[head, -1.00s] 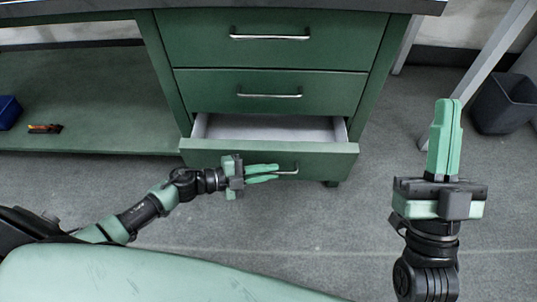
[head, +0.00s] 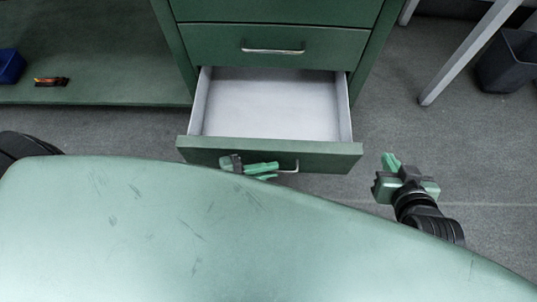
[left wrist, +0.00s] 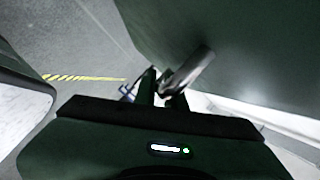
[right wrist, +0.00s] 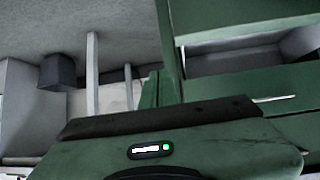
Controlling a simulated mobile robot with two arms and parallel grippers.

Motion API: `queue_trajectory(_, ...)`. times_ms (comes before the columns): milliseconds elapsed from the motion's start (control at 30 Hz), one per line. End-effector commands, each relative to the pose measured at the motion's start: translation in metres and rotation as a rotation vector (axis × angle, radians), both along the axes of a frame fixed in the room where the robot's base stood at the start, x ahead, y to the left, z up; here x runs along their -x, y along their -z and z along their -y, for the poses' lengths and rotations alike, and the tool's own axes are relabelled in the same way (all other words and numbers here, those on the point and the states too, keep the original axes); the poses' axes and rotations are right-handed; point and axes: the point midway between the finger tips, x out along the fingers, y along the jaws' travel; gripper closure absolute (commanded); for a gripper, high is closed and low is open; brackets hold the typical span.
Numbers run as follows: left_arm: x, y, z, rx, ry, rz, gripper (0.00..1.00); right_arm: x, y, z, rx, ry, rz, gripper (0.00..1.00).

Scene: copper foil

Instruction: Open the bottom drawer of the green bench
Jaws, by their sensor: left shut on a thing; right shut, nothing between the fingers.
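The bottom drawer (head: 262,105) of the green bench is pulled well out in the head view, and its pale inside looks empty. Its front panel (head: 325,157) carries a metal handle (head: 290,168). My left gripper (head: 270,170) is at the drawer front, shut on the handle, which also shows between the fingers in the left wrist view (left wrist: 192,68). My left arm is mostly hidden behind my green body. My right gripper (head: 390,162) is shut and empty, to the right of the drawer and apart from it. Its fingers also show in the right wrist view (right wrist: 160,90).
The drawer above (head: 300,45) is closed. A lower shelf (head: 100,60) at left holds a blue bin (head: 10,66) and a small orange-and-black item (head: 51,81). A dark bin (head: 508,62) and a grey table leg (head: 470,55) stand at right.

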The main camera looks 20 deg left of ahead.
Motion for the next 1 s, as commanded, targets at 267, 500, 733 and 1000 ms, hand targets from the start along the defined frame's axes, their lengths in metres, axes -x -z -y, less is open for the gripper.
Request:
queue_trajectory(267, 0.009, 0.001, 0.002, -0.001, 0.000, -0.001, 1.00, 0.011, 0.009, 0.004, 0.015, 0.005, -0.066, 1.00)
queue_trajectory(500, 0.008, 0.001, 0.001, -0.002, 0.000, 0.000, 1.00, 0.011, 0.010, 0.004, 0.015, 0.005, -0.066, 1.00)
queue_trajectory(733, 0.008, 0.000, 0.002, -0.002, 0.000, 0.000, 0.80, 0.011, 0.009, 0.004, 0.015, 0.005, -0.066, 1.00)
queue_trajectory(1000, 0.013, -0.001, -0.004, -0.003, 0.000, -0.002, 0.80, 0.013, 0.010, 0.005, 0.018, 0.005, -0.081, 1.00)
